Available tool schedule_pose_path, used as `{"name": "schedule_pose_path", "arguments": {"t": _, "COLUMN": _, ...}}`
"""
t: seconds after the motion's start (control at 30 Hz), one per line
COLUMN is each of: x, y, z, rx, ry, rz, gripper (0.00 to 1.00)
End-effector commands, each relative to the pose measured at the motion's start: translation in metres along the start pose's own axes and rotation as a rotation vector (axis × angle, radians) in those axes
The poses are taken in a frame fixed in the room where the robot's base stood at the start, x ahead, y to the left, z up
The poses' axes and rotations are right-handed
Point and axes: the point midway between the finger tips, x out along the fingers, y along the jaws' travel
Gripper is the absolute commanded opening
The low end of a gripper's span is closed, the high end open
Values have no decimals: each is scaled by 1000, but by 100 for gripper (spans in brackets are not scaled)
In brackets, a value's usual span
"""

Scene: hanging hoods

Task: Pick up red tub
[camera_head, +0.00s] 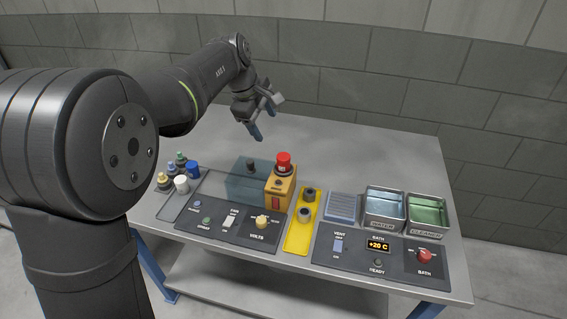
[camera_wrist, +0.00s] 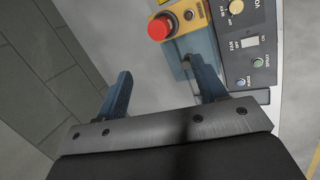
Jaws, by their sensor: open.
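A red round-topped cylinder (camera_head: 284,160), the only red tub-like thing I see, stands upright on the yellow box (camera_head: 281,188) at the table's middle. I cannot tell whether it is loose or part of the box. It also shows in the wrist view (camera_wrist: 160,28), near the top and beyond the fingertips. My gripper (camera_head: 262,122) is open and empty, above and behind the yellow box, slightly left of the red cylinder and apart from it.
A translucent blue hood (camera_head: 243,184) with a dark knob adjoins the yellow box on the left. Metal baths (camera_head: 385,206) are at right, control panels in front. The table's back is clear.

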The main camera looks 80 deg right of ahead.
Motion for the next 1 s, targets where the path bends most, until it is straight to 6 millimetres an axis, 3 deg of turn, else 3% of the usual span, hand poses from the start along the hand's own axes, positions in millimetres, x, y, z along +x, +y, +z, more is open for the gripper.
{"name": "schedule_pose_path", "arguments": {"t": 0.57, "x": 12, "y": 15, "z": 17, "rx": 1264, "ry": -14, "rz": -132, "gripper": 65}}
{"name": "schedule_pose_path", "arguments": {"t": 1.0, "x": 19, "y": 26, "z": 29, "rx": 2236, "ry": -135, "rz": -240, "gripper": 65}}
